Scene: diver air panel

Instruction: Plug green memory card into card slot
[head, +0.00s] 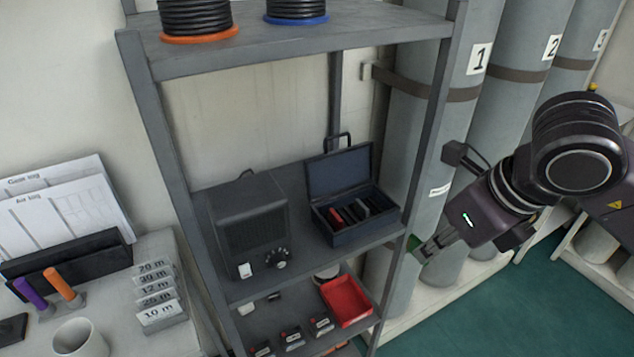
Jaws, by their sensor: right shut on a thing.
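My right gripper (424,251) is at the right post of the grey shelf. It is shut on a small green card (413,243), of which only a little shows at the fingertips, partly behind the post. An open dark blue case (343,237) on the middle shelf holds several dark cards and a red one. Left of it stands a dark grey box-shaped unit (252,221) with a knob and a white piece low on its front. I cannot make out a card slot for certain. My left gripper is not in view.
The shelf post (434,130) stands between my right gripper and the case. Numbered grey cylinders (465,130) stand behind it. A red tray (347,301) and small devices sit on the lower shelf. A desk with a mug (80,339) is at the left.

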